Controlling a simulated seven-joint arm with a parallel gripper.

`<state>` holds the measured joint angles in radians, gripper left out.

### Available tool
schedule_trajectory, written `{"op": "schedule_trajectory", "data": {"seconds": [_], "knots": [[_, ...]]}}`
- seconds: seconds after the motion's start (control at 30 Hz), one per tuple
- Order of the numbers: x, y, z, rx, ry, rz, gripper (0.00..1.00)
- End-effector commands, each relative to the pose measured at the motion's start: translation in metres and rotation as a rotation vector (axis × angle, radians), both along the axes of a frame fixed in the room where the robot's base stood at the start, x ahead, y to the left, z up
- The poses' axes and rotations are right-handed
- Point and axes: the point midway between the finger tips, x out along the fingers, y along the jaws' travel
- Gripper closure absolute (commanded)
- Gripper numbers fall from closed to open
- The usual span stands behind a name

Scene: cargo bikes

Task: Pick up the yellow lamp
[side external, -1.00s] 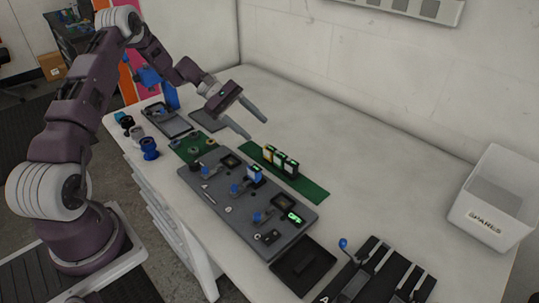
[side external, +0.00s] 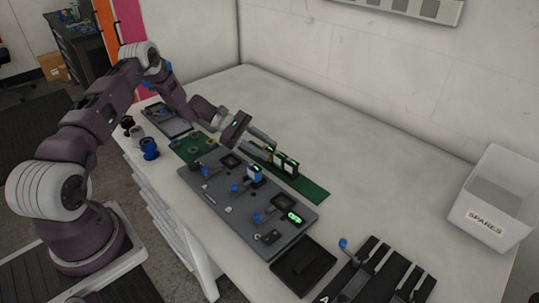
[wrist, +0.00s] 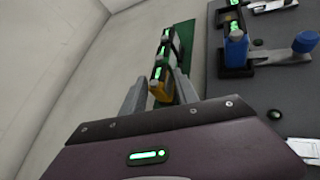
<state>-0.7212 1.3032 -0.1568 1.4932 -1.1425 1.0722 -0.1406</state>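The yellow lamp (wrist: 160,92) is the nearest of a short row of lamps on a green strip (side external: 312,190). In the wrist view it lies between the two fingers of my gripper (wrist: 160,95), with a finger on either side. The fingers look apart, and I see no firm contact with the lamp. In the side view my gripper (side external: 268,148) is low at the far-left end of the row and mostly hides the yellow lamp.
Other lamps (side external: 287,166) stand close behind the yellow one on the strip. A grey board (side external: 222,196) with blue-knobbed clamps and a blue lamp lies alongside. A white SPARES bin (side external: 490,222) stands at right. The table behind the strip is clear.

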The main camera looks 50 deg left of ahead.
Motion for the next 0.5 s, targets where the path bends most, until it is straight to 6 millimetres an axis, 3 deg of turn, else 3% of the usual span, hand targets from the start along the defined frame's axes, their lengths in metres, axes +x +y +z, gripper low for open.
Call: {"op": "schedule_trajectory", "data": {"seconds": [0.03,0.17,0.5], "knots": [[-0.0005,-0.0001,-0.0005,0.001,0.001,-0.001,0.77],[-0.0005,-0.0001,-0.0005,0.001,0.001,-0.001,1.00],[-0.0004,0.0003,-0.0006,0.002,0.001,0.000,1.00]]}}
